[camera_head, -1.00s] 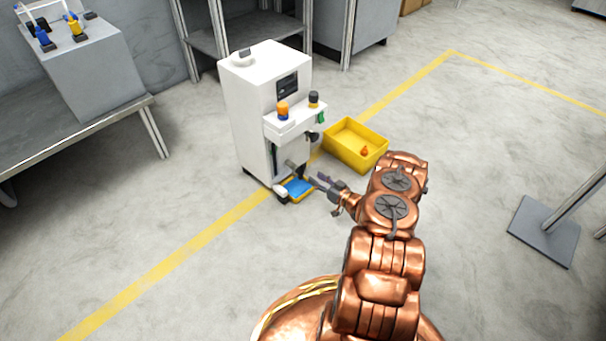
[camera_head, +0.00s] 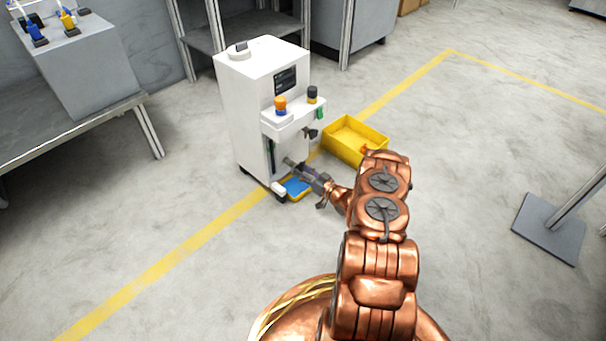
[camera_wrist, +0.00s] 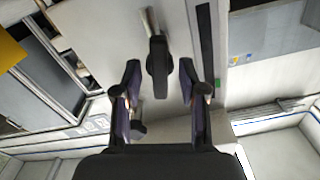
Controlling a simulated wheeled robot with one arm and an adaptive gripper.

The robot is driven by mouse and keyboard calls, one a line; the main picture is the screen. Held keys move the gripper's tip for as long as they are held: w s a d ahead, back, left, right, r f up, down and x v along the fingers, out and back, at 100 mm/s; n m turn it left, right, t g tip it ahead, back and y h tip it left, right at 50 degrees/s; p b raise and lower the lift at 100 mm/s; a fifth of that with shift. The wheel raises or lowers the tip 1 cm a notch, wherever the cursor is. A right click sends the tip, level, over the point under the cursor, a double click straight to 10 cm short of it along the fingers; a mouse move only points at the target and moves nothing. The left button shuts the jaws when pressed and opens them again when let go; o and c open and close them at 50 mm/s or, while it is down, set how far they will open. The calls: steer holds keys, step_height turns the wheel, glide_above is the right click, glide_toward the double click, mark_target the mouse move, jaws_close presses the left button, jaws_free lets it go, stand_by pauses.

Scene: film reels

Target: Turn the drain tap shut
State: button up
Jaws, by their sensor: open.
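The white machine (camera_head: 243,115) stands on the floor with a grey drain tap (camera_head: 289,162) low on its front. In the wrist view the tap's dark handle (camera_wrist: 158,68) hangs on a short metal stem, in the gap between my fingertips. My gripper (camera_head: 308,172) is low in front of the machine, above the blue and yellow tray. In the wrist view my gripper (camera_wrist: 160,92) is open, with one finger on each side of the handle; I see gaps on both sides. The tap's far end is hard to make out in the head view.
A small blue tray (camera_head: 296,186) with a yellow rim lies below the tap. A yellow bin (camera_head: 353,141) stands just right of the machine. A second dark knob (camera_head: 311,133) sits higher on the front. Floor at the left is clear.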

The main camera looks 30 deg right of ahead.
steer(key=shift+c, duration=0.2)
jaws_close()
steer(key=shift+r, duration=0.1)
steer(key=shift+m+p, duration=0.75)
steer(key=shift+m, duration=0.35)
steer(key=m, duration=0.4)
steer(key=shift+p, duration=0.35)
steer(key=m, duration=0.5)
steer(key=shift+f+b, duration=0.2)
steer(key=shift+b, duration=0.1)
steer(key=shift+d+m+b, duration=0.1)
steer(key=shift+m+b, duration=0.2)
steer(key=shift+m, duration=1.5)
